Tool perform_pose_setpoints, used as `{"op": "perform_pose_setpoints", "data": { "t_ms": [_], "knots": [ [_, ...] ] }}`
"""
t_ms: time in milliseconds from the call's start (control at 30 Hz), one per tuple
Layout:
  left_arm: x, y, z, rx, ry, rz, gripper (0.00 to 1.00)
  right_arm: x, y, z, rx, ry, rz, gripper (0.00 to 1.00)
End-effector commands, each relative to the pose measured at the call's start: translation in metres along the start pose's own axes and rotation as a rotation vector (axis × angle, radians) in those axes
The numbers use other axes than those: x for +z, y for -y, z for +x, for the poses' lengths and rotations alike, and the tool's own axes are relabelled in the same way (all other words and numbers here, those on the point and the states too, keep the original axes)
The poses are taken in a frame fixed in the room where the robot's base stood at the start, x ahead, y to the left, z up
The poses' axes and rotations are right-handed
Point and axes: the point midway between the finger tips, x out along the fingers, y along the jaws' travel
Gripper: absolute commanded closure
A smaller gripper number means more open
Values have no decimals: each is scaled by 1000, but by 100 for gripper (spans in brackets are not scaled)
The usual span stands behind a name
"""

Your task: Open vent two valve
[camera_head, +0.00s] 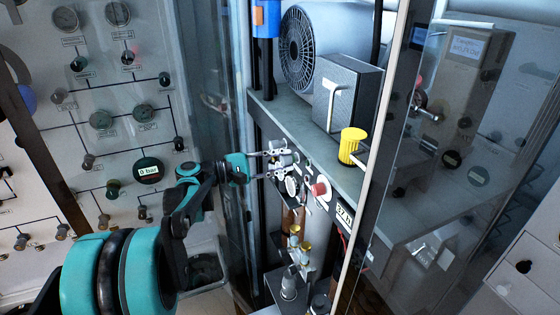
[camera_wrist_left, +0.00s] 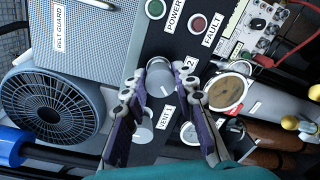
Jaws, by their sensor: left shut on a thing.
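The vent two valve is a round grey knob (camera_wrist_left: 159,77) on the dark panel in the left wrist view, with a label ending in 2 beside it, partly covered. My left gripper (camera_wrist_left: 162,92) has its purple-padded fingers on both sides of this knob and is shut on it. In the head view my left gripper (camera_head: 281,160) reaches the panel from the left, and its fingers hide most of the knob. A second grey knob (camera_wrist_left: 144,131) by the VENT 1 label sits just below, between the fingers. My right gripper is not in view.
A round gauge (camera_wrist_left: 226,93) is close to the right finger. Green and red POWER and FAULT buttons (camera_wrist_left: 198,23) lie above. A glass door edge (camera_head: 372,150) stands right.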

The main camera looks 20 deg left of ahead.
Motion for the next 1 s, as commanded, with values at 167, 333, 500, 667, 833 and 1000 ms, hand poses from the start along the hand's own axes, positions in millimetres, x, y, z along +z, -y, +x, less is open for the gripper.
{"op": "perform_pose_setpoints", "data": {
  "t_ms": [167, 333, 500, 667, 833, 1000],
  "knots": [
    [-2, 0, -3, 2, 3, -154, 100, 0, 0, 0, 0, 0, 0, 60],
    [-2, 0, -3, 4, 9, -278, 100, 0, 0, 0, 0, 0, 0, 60],
    [-2, 0, -3, 6, 14, -369, 100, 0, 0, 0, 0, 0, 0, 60],
    [-2, 0, -3, 7, 17, -424, 100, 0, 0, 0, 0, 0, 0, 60],
    [-2, -1, -3, 8, 19, -451, 100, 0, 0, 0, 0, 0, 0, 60],
    [-2, -1, -3, 8, 19, -457, 100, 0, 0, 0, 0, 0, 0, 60]
  ]
}}
